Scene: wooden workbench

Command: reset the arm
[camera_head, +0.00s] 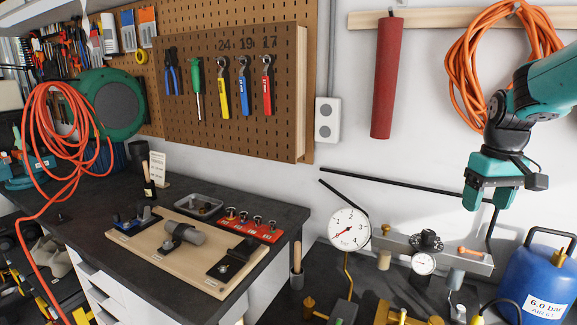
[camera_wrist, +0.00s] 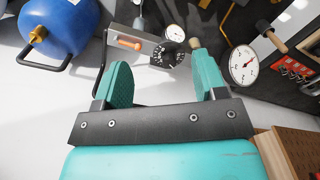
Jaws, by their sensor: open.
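My gripper (camera_head: 487,200) hangs at the right in the head view, teal with its fingers pointing down, in front of the white wall. In the wrist view its two teal fingers (camera_wrist: 162,85) stand wide apart with nothing between them. It is open and empty. My arm reaches in from the right edge, bent at the wrist. The gripper is above and to the left of the blue air tank (camera_head: 538,275) in the head view, and appears apart from everything.
Below are a metal manifold (camera_head: 440,256) with a dial and gauges, and a large pressure gauge (camera_head: 349,229). The bench holds a wooden board (camera_head: 180,250), a grey tray (camera_head: 198,207) and a red socket rack (camera_head: 251,225). Tools hang on the pegboard (camera_head: 228,130). An orange hose (camera_head: 465,75) hangs behind my arm.

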